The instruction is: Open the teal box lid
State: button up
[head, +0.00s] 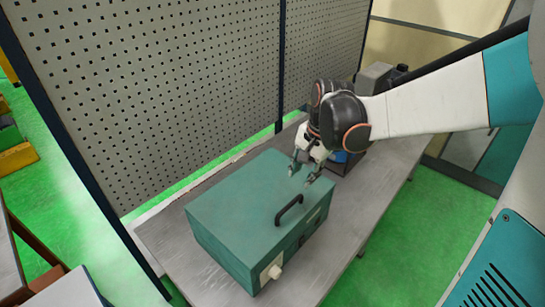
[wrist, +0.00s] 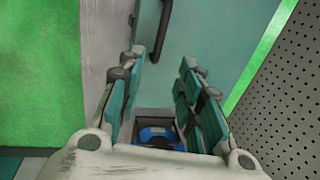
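The teal box (head: 222,242) stands on a grey metal table, and its lid (head: 245,195) is shut. A black bar handle (head: 289,209) sits on the lid near its right edge. It also shows at the top of the wrist view (wrist: 164,28). My gripper (head: 302,174) is open, with its two fingers apart and nothing between them. It hangs above the far right part of the lid, beyond the handle and apart from it. In the wrist view my gripper (wrist: 162,62) points toward the lid (wrist: 205,32), with the handle ahead of the fingertips.
The grey table (head: 372,205) has bare room right of the box. A blue object (wrist: 158,135) lies behind the gripper, partly hidden. A perforated panel (head: 160,90) rises behind the table. The floor is green.

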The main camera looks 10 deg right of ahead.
aim_at(293, 201)
jog(key=f, duration=0.4)
jog(key=w+a+f, duration=0.1)
jog(key=f, duration=0.4)
jog(key=w+f+b, duration=0.1)
jog(key=f, duration=0.3)
jog(key=shift+w+a+f, duration=0.1)
jog(key=shift+a+f, duration=0.15)
jog(key=shift+f, duration=0.05)
grip_shut()
